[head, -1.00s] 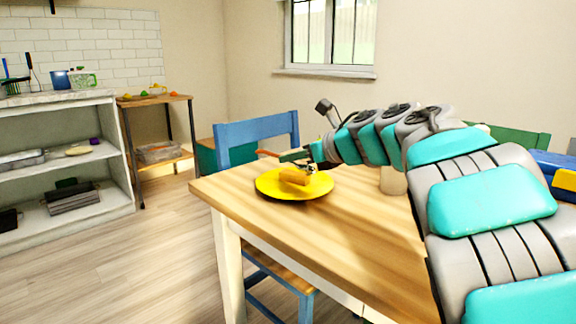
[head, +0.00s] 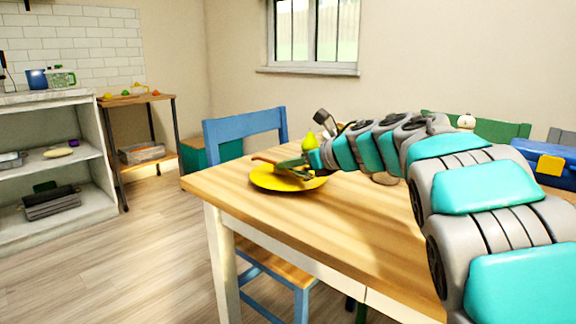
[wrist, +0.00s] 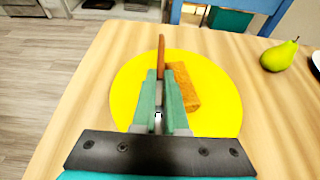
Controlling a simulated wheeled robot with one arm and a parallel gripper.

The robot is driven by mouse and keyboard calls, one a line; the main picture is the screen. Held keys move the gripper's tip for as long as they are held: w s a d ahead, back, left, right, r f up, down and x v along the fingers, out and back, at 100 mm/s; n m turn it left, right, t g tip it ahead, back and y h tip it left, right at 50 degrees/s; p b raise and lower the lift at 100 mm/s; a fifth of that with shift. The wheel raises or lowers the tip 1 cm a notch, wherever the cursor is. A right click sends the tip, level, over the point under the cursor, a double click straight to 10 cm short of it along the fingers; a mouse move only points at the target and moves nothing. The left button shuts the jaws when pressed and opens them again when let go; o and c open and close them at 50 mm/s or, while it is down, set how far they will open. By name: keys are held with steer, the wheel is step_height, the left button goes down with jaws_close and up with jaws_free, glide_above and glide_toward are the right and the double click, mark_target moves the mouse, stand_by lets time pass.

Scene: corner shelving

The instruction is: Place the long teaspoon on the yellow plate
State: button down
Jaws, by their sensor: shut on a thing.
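The yellow plate (head: 272,182) lies on the wooden table near its far left corner; it also shows in the wrist view (wrist: 222,112). My gripper (wrist: 158,78) is shut on the long teaspoon (wrist: 161,52), a thin reddish-brown length sticking out past the fingertips. The gripper and teaspoon are over the plate; I cannot tell whether the teaspoon touches it. My gripper also shows over the plate in the head view (head: 300,164). The rest of the teaspoon is hidden by the fingers.
A brown oblong piece (wrist: 184,90) lies on the plate, right beside the fingers. A green pear (wrist: 279,56) stands on the table right of the plate. A blue chair (head: 245,127) stands behind the table. A blue box (head: 545,160) is at the right.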

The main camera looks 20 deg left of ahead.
steer(key=shift+f+b, duration=0.35)
steer(key=shift+f, duration=0.1)
steer(key=c, duration=0.9)
jaws_free()
steer(key=shift+f, duration=0.2)
steer(key=shift+c, duration=0.2)
steer(key=shift+d+r+p, duration=0.1)
steer(key=shift+r+p, duration=0.75)
steer(key=shift+p, duration=0.2)
steer(key=b+v, duration=0.1)
steer(key=v, duration=1.1)
